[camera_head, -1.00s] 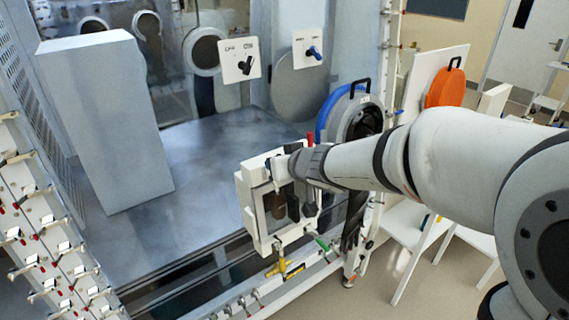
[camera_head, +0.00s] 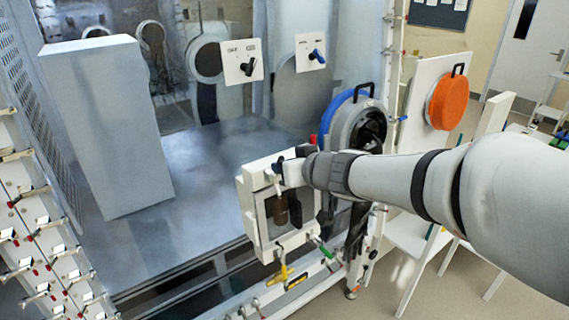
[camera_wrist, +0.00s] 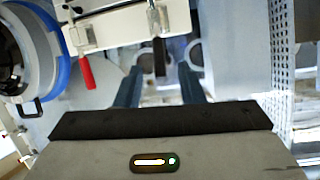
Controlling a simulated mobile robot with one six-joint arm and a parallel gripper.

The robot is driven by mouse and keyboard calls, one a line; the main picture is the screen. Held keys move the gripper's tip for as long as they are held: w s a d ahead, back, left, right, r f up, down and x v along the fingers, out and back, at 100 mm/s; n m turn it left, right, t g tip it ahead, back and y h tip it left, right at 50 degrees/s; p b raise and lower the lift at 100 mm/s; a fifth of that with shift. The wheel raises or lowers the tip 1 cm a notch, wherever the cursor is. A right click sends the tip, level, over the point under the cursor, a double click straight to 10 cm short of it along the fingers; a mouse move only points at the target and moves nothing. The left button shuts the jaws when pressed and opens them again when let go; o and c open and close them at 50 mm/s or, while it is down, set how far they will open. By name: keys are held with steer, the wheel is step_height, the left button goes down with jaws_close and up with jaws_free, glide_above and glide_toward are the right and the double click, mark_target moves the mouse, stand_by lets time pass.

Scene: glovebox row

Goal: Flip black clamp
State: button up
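My gripper (camera_head: 282,168) is at the upper part of a small white-framed door box (camera_head: 250,215) in the head view. A red-handled clamp (camera_wrist: 86,72) hangs left of the fingers on a white frame edge. In the head view, a small black-handled piece (camera_head: 372,255) shows at the lower right rail, and a green-handled clamp (camera_head: 322,248) is at the box's lower right.
A brown bottle (camera_head: 280,210) shows inside the box. A yellow handle (camera_head: 281,275) is below it. A round port with a blue ring (camera_head: 340,105) stands close to my arm, and an orange disc (camera_head: 447,102) is further right. A tall grey block (camera_head: 105,125) stands left.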

mark_target(274, 175)
steer(key=w+a+n+y+b, duration=0.1)
steer(key=y+b, duration=0.1)
steer(key=b, duration=0.3)
steer(key=w+a+f+n+y+b, duration=0.1)
steer(key=w+n+y+b, duration=0.1)
steer(key=b, duration=0.3)
steer(key=w+a+f+n+y+b, duration=0.1)
steer(key=w+a+y+b, duration=0.1)
steer(key=b, duration=0.3)
steer(key=shift+n+t+b, duration=0.4)
jaws_close()
stand_by(0.4)
